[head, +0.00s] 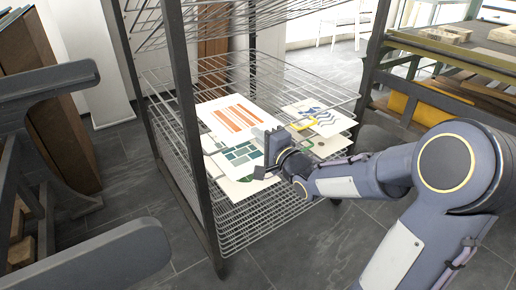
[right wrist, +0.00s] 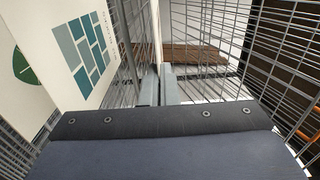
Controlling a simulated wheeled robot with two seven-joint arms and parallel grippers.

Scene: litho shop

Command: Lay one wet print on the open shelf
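The drying rack has wire shelves, and its middle wire shelf (head: 170,88) holds several prints. An orange-striped print (head: 237,116) lies at the back left. A teal-block print (head: 236,160) lies in front of it and also shows at the left of the right wrist view (right wrist: 83,50). A blue wavy-line print (head: 318,115) lies at the right. My right gripper (head: 270,148) is over the shelf, beside the teal-block print. My left gripper is not in view.
Dark rack posts (head: 188,120) stand left of my right gripper, and another wire shelf (head: 225,14) hangs above. A wooden bench (head: 450,52) stands at the right. A print with a green leaf shape (right wrist: 20,68) shows in the right wrist view. Open floor (head: 120,160) lies left of the rack.

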